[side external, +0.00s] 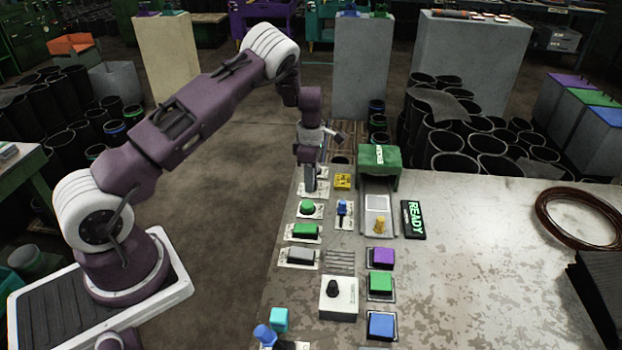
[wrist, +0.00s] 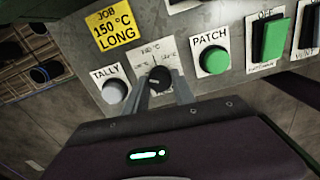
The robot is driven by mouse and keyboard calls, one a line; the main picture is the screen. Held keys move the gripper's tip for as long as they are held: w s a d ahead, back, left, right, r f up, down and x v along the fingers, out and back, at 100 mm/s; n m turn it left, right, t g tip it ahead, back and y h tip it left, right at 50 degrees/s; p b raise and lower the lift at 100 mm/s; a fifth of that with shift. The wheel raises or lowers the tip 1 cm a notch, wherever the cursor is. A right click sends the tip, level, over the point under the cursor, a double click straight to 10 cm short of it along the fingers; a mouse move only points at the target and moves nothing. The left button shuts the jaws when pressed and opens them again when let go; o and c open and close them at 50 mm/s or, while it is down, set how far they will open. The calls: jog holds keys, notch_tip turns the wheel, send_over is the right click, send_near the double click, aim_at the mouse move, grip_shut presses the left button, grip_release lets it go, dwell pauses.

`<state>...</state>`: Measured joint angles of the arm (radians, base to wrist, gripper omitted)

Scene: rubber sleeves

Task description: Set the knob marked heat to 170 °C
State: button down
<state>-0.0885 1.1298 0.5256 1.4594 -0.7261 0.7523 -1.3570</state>
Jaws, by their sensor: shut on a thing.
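A small black knob (wrist: 160,79) sits on a pale plate with a printed temperature scale; the figures are too small to read surely, and no "heat" word is legible. In the wrist view my gripper (wrist: 163,88) has a grey finger on each side of the knob, shut on it. The knob's light pointer mark faces roughly up the picture. In the side external view my gripper (side external: 309,178) reaches down to the far end of the control panel and hides this knob. A yellow tag (wrist: 114,29) beside it reads "JOB 150 °C LONG".
A grey TALLY button (wrist: 115,91) and a green PATCH button (wrist: 213,60) flank the knob closely. A green rocker switch (wrist: 271,38) is farther right. Another black knob on a white box (side external: 333,289), a blue lever (side external: 342,208) and a READY sign (side external: 413,219) stand on the bench.

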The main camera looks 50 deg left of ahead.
jog(key=m, duration=1.2)
jog(key=shift+w, duration=0.1)
jog(key=m, duration=0.5)
jog(key=shift+m, duration=0.4)
jog(key=m, duration=0.5)
jog(key=shift+m, duration=0.4)
jog(key=c, duration=1)
grip_release()
jog(key=shift+c, duration=0.2)
